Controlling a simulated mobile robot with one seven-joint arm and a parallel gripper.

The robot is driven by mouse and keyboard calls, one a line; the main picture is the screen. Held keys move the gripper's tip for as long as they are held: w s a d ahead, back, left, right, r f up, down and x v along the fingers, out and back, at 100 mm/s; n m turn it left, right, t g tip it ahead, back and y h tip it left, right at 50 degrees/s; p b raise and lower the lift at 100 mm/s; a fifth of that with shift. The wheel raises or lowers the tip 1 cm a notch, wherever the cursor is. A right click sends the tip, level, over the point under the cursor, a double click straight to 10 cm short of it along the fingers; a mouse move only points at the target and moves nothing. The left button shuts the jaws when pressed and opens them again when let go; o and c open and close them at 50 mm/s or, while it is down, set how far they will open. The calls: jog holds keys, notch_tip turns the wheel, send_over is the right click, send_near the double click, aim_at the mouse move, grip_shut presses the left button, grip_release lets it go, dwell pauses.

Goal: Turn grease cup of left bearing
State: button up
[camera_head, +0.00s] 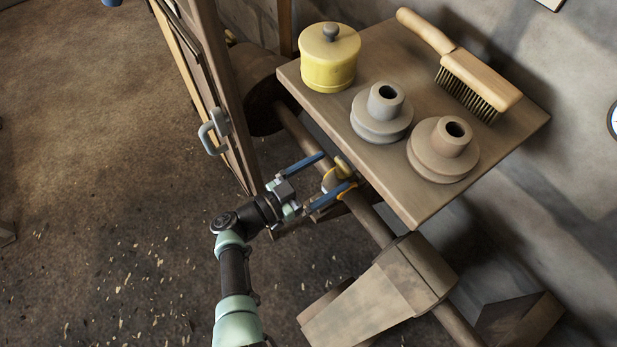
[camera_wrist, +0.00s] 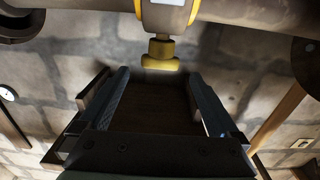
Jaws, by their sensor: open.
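The grease cup (camera_wrist: 160,56) is a small yellow knob on a short stem, on the yellow-edged bearing (camera_wrist: 166,14) around a shaft. In the wrist view, it lies ahead of my open gripper (camera_wrist: 160,74), centred between the two fingers and near their tips. A gap shows on each side, and no contact is visible. In the head view, my gripper (camera_head: 339,169) has its blue fingers spread on either side of the yellow cup (camera_head: 344,167) at the shaft (camera_head: 372,218). The bearing is partly hidden there by a finger.
A wooden table (camera_head: 415,205) overhangs close beside the shaft, holding a yellow lidded pot (camera_head: 330,62), two stepped pulleys (camera_head: 382,112) (camera_head: 442,150) and a wire brush (camera_head: 478,82). A wooden door with a grey handle (camera_head: 213,132) stands at left. The floor at lower left is mostly open.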

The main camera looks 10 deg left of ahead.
jog(key=v, duration=0.5)
dwell(0.5)
